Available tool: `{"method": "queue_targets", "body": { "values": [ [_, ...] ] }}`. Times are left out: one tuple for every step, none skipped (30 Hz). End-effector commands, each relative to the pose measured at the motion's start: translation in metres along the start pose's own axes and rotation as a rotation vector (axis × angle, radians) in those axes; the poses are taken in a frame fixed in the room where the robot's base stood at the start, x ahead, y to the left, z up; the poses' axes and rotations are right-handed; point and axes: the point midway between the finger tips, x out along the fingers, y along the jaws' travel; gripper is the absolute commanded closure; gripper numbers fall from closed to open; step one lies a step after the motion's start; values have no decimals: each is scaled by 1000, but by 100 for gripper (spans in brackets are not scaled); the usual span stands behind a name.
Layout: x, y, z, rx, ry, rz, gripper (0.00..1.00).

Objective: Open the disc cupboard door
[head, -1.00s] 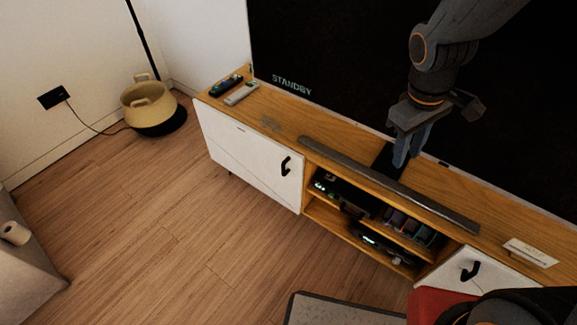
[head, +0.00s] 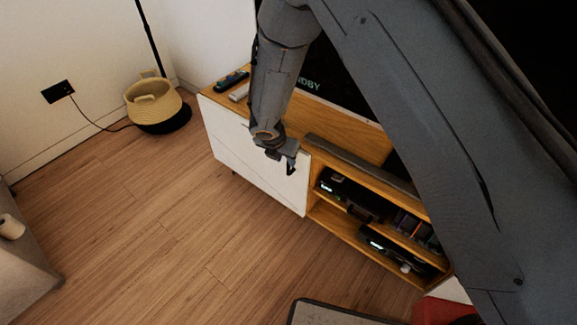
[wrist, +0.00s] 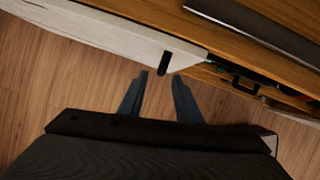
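A white cupboard door (head: 250,158) with a black handle (head: 291,167) forms the left end of the low wooden TV cabinet. It looks closed. I cannot read a label that tells whether it is the disc cupboard. My gripper (wrist: 159,76) is open, its two fingers apart and empty. In the wrist view the handle (wrist: 165,63) is just ahead of the fingertips, roughly between them, with no clear contact. In the head view my gripper (head: 281,153) is at the door's upper right corner, and its fingers are mostly hidden.
Open shelves (head: 375,225) with devices and disc cases are right of the door. A soundbar (head: 330,150) and remotes (head: 231,81) lie on top. A basket (head: 155,103) stands by the wall. The wooden floor (head: 150,215) before the door is clear. My arm covers the right side.

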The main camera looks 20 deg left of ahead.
Motion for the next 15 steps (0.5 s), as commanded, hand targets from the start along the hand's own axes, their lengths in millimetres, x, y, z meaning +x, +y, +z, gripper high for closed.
{"method": "queue_targets", "body": {
  "values": [
    [8,-2,0,2,1,-2,69],
    [13,-2,0,3,1,-3,69],
    [20,-2,0,3,2,-3,69],
    [25,-2,0,4,2,-3,69],
    [30,-2,0,5,2,-3,69],
    [36,-2,0,5,2,-2,69],
    [40,-2,0,5,2,-2,69],
    [44,-2,0,4,2,-2,69],
    [49,-2,0,5,1,-1,69],
    [52,-1,0,5,1,-1,69],
    [55,-2,0,6,2,-1,69],
    [58,-2,0,6,2,-2,69],
    [60,-2,0,7,1,-1,69],
    [62,-2,0,7,1,-1,69],
    [63,-1,1,7,1,-1,69]
  ]
}}
